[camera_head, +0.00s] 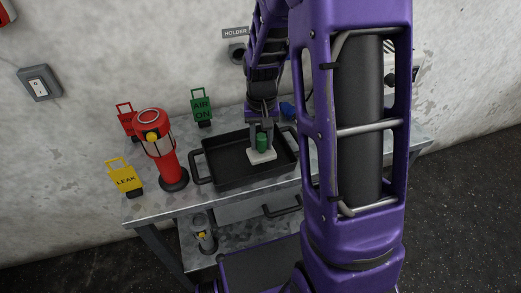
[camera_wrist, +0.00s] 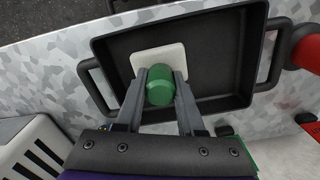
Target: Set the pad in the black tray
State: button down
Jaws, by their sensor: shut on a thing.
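The pad is a white square plate (camera_head: 262,156) with a green knob (camera_head: 262,141) on top. My gripper (camera_head: 261,137) points down from above and is shut on the green knob. The black tray (camera_head: 219,172) is on the metal table. The pad is over the right part of the tray's inside in the head view. In the wrist view the white plate (camera_wrist: 172,53) lies within the outline of the tray (camera_wrist: 220,60), and the knob (camera_wrist: 159,86) is between both fingers. I cannot tell whether the plate touches the tray's floor.
A red cylinder (camera_head: 167,167) stands left of the tray. A yellow LEAK tag (camera_head: 123,178), a red tag (camera_head: 127,118) and a green AIR ON tag (camera_head: 201,104) stand around it. A blue thing (camera_head: 287,109) is behind the tray. A grey device (camera_head: 204,237) is on the lower shelf.

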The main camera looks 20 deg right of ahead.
aim_at(261, 149)
jog(key=shift+f, duration=1.6)
jog(key=shift+f+b, duration=0.2)
jog(key=shift+b, duration=0.15)
jog(key=c, duration=0.5)
grip_release()
jog(key=shift+r, duration=0.2)
notch_tip(261, 149, up, 12)
jog(key=shift+r+p, duration=0.1)
jog(key=shift+p, duration=0.95)
